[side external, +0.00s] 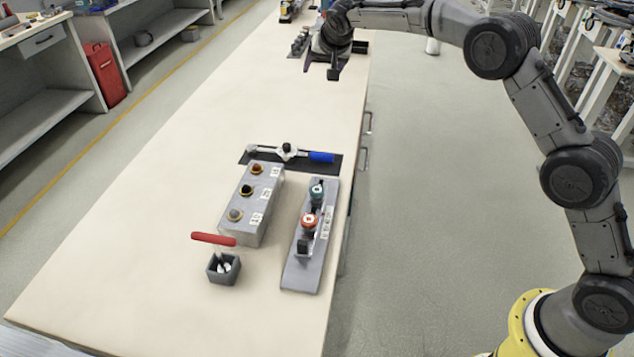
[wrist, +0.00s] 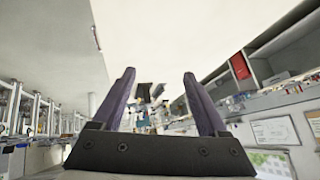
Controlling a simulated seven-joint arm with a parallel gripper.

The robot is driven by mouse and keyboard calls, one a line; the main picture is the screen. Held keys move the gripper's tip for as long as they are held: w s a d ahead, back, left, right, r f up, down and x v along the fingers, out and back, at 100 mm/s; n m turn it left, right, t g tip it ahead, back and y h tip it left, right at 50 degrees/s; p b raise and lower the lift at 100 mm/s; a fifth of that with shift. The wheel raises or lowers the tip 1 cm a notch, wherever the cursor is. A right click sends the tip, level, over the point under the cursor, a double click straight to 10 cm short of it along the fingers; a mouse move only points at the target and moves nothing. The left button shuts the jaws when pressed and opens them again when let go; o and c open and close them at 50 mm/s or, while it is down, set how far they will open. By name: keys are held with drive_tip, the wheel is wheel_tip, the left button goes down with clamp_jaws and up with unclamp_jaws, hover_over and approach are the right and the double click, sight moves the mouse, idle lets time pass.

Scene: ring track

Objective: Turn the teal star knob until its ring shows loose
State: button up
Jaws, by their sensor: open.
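The teal star knob (side external: 316,188) is small in the side external view, near the far end of a long grey plate (side external: 300,276). A red knob (side external: 308,220) with a pale top sits on the same plate, closer to the camera. I cannot make out what the teal knob's ring shows at this size. My gripper (side external: 322,72) is at the far end of the table, well away from the knob. In the wrist view its two purple fingers (wrist: 160,75) stand wide apart with nothing between them. The knob is not visible in the wrist view.
Left of the plate is a grey block (side external: 262,205) with several round buttons and labels. Behind lies a blue-handled tool (side external: 320,156) on a black mat (side external: 333,168). A grey cup (side external: 223,272) stands front left beneath a red handle (side external: 213,239). The table's left side is bare.

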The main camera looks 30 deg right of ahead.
drive_tip(key=s+a+f+m+g+y, duration=0.1)
drive_tip(key=s+a+g, duration=0.4)
drive_tip(key=s+a, duration=0.35)
drive_tip(key=g+y, duration=0.1)
drive_tip(key=g, duration=0.2)
hover_over(317, 189)
wheel_tip(317, 189, down, 4)
wheel_tip(317, 189, down, 14)
drive_tip(key=shift+f, duration=0.15)
clamp_jaws()
